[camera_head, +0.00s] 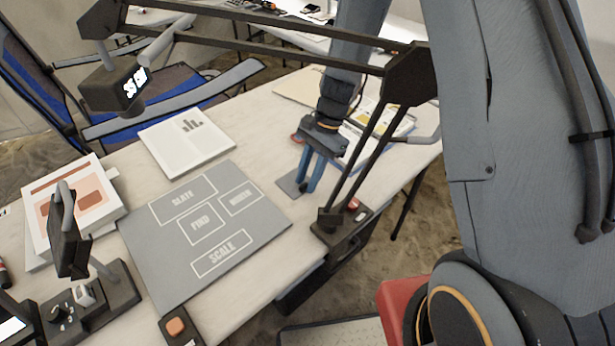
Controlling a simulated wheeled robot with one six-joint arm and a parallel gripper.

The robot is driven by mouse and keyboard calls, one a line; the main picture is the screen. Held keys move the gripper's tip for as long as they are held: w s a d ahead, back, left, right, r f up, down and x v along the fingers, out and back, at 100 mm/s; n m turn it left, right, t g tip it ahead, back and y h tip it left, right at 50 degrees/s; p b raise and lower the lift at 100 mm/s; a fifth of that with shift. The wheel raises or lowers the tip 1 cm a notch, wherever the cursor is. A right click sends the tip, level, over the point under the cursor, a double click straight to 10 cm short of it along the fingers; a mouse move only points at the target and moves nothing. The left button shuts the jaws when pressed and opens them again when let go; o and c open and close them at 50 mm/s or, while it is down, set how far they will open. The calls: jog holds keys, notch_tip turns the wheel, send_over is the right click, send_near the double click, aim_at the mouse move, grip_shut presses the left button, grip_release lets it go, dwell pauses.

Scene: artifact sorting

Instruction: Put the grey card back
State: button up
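A small flat grey card (287,184) lies on the white table, just right of the large grey mat. Its right part is hidden by my gripper. My gripper (307,189) points down with its blue fingers at the card's right side. A narrow gap shows between the fingers, but I cannot tell whether they are open or pinching the card's edge. The grey mat (152,258) has outlined boxes marked SLATE, FIND and SCALE, plus one at the right whose label is hard to read. All the boxes look empty.
A white sheet with a bar chart (190,139) lies behind the mat. A stack with an orange-marked cover (72,200) is at the left. A dark frame with a lit display (134,87) spans the table. Papers (378,133) lie behind my gripper.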

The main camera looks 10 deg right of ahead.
jog(key=b+v, duration=0.1)
jog(key=v, duration=1.1)
jog(key=shift+b, duration=0.4)
